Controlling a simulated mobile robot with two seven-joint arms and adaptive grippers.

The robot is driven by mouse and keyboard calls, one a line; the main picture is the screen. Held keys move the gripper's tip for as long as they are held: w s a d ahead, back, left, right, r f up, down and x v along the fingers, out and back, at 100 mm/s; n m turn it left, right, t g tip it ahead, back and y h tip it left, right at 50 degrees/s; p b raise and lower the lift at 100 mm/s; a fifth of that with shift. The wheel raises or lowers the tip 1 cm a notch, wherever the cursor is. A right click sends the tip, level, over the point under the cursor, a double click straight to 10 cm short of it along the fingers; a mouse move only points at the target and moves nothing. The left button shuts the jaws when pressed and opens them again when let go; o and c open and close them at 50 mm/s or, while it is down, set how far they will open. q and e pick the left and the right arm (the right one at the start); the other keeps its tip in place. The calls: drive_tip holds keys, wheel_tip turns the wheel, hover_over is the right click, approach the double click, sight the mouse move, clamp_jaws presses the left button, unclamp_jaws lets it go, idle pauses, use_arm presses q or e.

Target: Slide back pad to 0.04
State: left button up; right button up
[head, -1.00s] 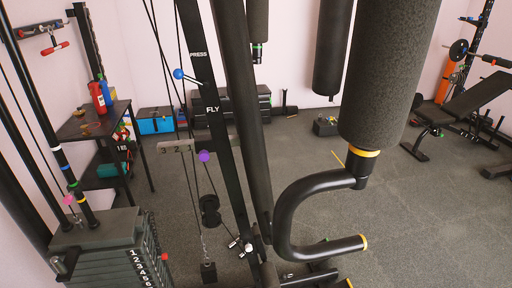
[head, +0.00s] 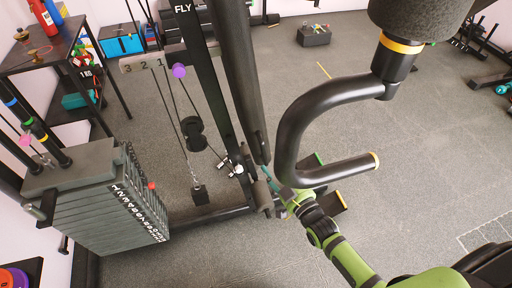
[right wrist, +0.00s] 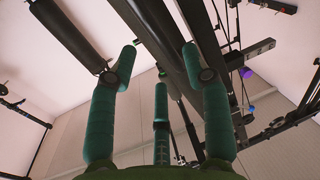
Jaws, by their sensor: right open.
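The black weight machine fills the middle of the head view. A long dark upright piece (head: 235,75), which may be the back pad, slants down its centre; I cannot tell for sure. My right gripper (head: 277,194) is by the foot of this piece, beside the small roller and lower frame. Its teal fingers are partly hidden among machine parts. In the right wrist view its fingers (right wrist: 160,75) are spread open and empty, with dark machine bars above them. I cannot tell whether they touch the machine. My left gripper is not in view.
A curved black handle (head: 290,130) hangs below a thick foam roller (head: 425,15), close above my right arm. A weight stack (head: 100,195) stands at the left. A shelf (head: 45,50) with bottles is behind it. The grey floor (head: 430,150) at the right is mostly clear.

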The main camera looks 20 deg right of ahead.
sight(265, 151)
drive_tip(key=x, duration=0.6)
drive_tip(key=shift+w+a+r, duration=0.1)
drive_tip(key=shift+w, duration=0.1)
